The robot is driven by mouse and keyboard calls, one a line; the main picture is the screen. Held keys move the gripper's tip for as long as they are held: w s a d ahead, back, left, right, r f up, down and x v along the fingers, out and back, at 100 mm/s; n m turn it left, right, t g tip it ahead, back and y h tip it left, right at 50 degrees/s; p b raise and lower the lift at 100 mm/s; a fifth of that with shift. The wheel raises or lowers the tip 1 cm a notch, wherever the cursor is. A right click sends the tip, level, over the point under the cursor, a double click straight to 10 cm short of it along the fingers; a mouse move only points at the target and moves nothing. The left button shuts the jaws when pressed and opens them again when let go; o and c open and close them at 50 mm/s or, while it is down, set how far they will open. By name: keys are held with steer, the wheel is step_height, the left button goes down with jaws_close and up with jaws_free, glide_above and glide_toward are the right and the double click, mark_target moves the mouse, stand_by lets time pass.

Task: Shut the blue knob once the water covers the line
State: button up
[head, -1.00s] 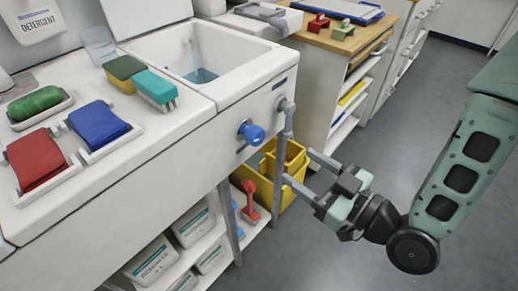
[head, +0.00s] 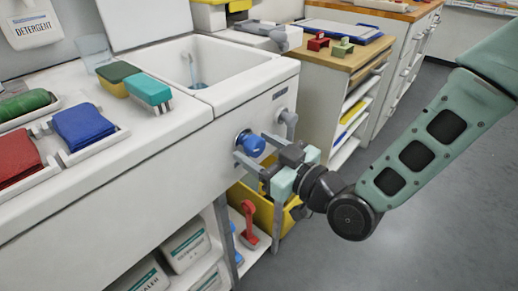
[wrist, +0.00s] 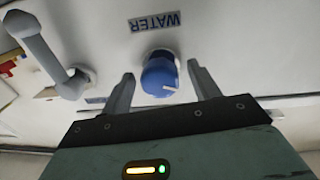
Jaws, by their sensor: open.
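The blue knob (head: 251,144) sits on the front panel of the white sink unit. It also shows in the wrist view (wrist: 158,75), below a label reading WATER, with a white mark on its face. My gripper (head: 257,150) is open, with one finger on each side of the knob; I cannot tell whether they touch it. The sink basin (head: 232,62) shows a little blue water by its inner left side. No fill line can be made out, and the basin floor is mostly hidden by the front rim.
Below are a yellow bin (head: 263,217) and a shelf with white containers (head: 186,246). Cloths and brushes lie on the counter to the left. The floor to the right is clear.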

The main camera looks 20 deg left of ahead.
steer(key=shift+a, duration=0.1)
steer(key=c, duration=1)
steer(key=shift+o, duration=0.2)
steer(key=shift+m, duration=0.5)
steer(key=m+p, duration=0.1)
steer(key=m, duration=0.4)
steer(key=shift+m, duration=0.3)
steer(key=m+p, duration=0.2)
steer(key=m, duration=0.4)
steer(key=shift+g, duration=0.4)
steer(key=shift+m, duration=0.4)
steer(key=o, duration=1)
steer(key=shift+c, duration=0.2)
